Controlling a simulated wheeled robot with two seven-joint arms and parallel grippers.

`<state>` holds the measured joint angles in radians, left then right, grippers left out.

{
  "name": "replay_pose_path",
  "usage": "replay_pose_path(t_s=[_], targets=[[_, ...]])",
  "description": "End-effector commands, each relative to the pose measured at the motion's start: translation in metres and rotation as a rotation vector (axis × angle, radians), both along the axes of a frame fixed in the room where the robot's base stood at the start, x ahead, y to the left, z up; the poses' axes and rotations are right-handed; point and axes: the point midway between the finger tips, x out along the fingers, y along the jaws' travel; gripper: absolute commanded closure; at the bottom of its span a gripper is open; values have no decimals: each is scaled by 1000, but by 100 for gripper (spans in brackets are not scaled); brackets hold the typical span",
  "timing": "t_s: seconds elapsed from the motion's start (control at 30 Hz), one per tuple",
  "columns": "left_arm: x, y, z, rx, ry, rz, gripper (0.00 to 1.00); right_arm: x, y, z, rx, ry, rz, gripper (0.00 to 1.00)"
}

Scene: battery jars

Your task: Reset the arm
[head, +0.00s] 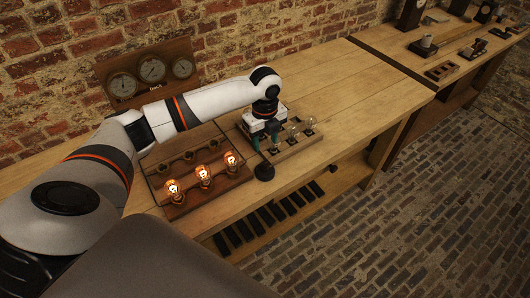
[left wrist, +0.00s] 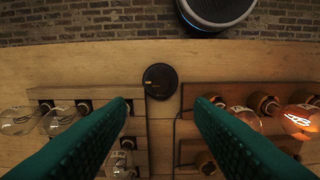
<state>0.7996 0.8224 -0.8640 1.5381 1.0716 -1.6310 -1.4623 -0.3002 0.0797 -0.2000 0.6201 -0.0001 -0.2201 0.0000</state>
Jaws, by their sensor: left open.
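My left arm comes in from the left in the head view and reaches over the wooden workbench. My left gripper (head: 266,143) hangs down over the wooden rack of unlit bulbs, its green fingers apart with nothing between them. In the left wrist view the two fingers of the left gripper (left wrist: 164,105) are spread wide. A round black knob (left wrist: 161,80) on the bench shows between and beyond the fingertips; it also shows in the head view (head: 264,171). My right gripper is in neither view.
Three lit bulbs (head: 203,176) stand on a wooden board left of the gripper. A three-dial gauge panel (head: 152,70) is at the brick wall. The bench (head: 345,80) right of the rack is clear.

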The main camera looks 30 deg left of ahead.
Motion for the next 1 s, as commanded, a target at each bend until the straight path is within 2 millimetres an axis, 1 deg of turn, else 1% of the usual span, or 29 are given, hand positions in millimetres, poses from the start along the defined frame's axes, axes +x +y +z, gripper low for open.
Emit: replay_pose_path(t_s=[0.1,0.2,0.77,0.87,0.97,1.0], targets=[[1,0,14,-2,-1,-1,52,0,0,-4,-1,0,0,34],[0,0,21,-1,-1,-1,52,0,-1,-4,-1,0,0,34],[0,-1,22,-1,1,0,52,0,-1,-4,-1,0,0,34],[-5,-10,14,-5,1,7,52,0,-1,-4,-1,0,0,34],[-19,-37,-7,-21,-6,41,52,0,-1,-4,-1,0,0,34],[-28,-53,-18,-33,-13,69,52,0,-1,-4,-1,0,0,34]])
